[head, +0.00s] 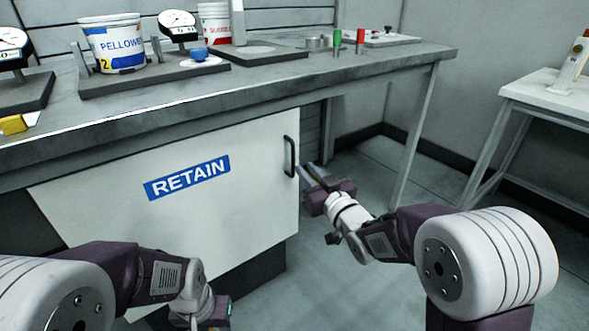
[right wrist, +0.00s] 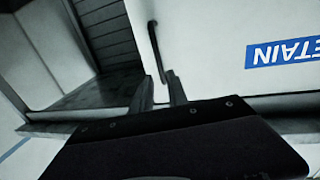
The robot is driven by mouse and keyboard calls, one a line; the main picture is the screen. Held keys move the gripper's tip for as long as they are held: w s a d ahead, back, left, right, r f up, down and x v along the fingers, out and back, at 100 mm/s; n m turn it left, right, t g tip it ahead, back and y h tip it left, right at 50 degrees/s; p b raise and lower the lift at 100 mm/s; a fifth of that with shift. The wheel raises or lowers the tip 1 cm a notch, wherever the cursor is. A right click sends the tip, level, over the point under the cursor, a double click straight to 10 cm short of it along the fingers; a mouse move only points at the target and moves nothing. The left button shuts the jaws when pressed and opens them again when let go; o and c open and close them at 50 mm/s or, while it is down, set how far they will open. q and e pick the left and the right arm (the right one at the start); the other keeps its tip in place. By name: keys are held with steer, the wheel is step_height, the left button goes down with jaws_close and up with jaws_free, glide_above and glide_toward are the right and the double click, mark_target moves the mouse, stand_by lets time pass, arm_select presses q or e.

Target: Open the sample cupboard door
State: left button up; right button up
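The white cupboard door (head: 235,205) with the blue RETAIN label (head: 187,177) is under the bench and looks closed. Its dark upright handle (head: 289,156) is near the door's right edge. My right gripper (head: 307,174) is at the handle, just to its right in the head view. In the right wrist view, its two fingertips (right wrist: 161,85) are apart, and the lower end of the handle (right wrist: 155,48) shows at the gap between them. Whether they touch it is unclear. My left gripper (head: 208,312) is low in front of the door, mostly hidden by its own wrist.
The grey bench (head: 300,80) above holds a PELLOW tub (head: 113,45), dial gauges (head: 178,27) and small red and green items. A white side table (head: 545,95) stands at the right. The floor (head: 375,175) right of the door is clear.

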mark_target(294, 156)
steer(key=b+x, duration=0.2)
steer(key=x, duration=0.6)
steer(key=shift+w+f, duration=0.1)
steer(key=shift+w+a, duration=0.2)
steer(key=shift+w, duration=0.15)
jaws_close()
stand_by(0.9)
